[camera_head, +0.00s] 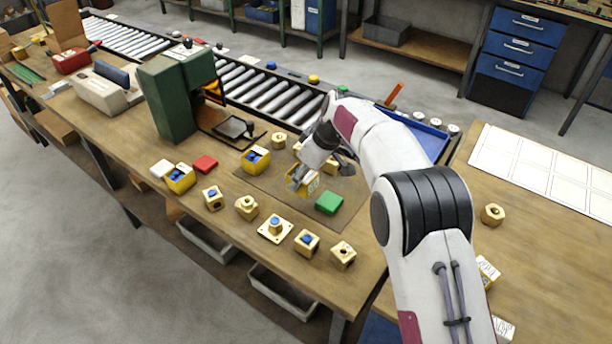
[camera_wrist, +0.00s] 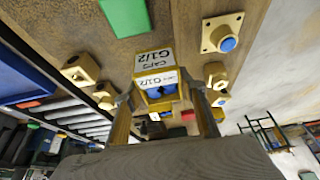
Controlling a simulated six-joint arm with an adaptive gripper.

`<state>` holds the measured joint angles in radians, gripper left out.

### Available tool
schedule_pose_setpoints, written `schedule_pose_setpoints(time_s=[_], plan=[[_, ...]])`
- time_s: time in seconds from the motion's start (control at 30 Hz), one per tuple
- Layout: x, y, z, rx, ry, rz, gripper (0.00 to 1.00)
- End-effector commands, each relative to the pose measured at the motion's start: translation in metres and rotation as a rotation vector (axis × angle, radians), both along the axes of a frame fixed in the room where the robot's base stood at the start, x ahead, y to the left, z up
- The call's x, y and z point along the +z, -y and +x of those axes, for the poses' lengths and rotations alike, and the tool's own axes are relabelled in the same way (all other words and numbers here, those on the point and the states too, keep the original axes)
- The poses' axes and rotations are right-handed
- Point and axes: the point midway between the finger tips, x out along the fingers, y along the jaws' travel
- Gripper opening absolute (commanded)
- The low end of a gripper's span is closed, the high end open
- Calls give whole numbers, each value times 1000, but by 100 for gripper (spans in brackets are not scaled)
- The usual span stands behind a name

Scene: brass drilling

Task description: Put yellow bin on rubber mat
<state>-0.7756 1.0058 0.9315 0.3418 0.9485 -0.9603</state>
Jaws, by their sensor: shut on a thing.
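My gripper (camera_head: 298,174) is shut on a yellow bin (camera_head: 302,186) with a white label. In the wrist view the bin (camera_wrist: 160,78) is between the fingers, with "G1/2" lettering and blue pieces showing. In the head view the bin is over the brownish rubber mat (camera_head: 272,186); I cannot tell whether it touches the mat. A green block (camera_head: 330,203) lies on the mat, right of the bin. Another yellow bin with blue pieces (camera_head: 257,160) stands at the mat's left edge, and one more (camera_head: 180,178) stands farther left.
Several brass fittings (camera_head: 247,207) line the table's front edge, with a brass plate with a blue cap (camera_head: 275,228). A red block (camera_head: 205,164) lies left of the mat. A green press (camera_head: 170,95) stands behind, before the roller conveyor (camera_head: 262,95). A blue tray (camera_head: 425,135) is at right.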

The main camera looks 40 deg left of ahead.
Motion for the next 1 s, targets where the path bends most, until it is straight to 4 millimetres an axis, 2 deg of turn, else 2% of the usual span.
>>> schedule_pose_setpoints(time_s=[0.17, 0.6, 1.0], plan=[[-8, 0, 0, -1, 0, 0, 17], [-47, 0, 0, -1, 0, 0, 17], [-50, 0, 0, 0, 0, 1, 17]])
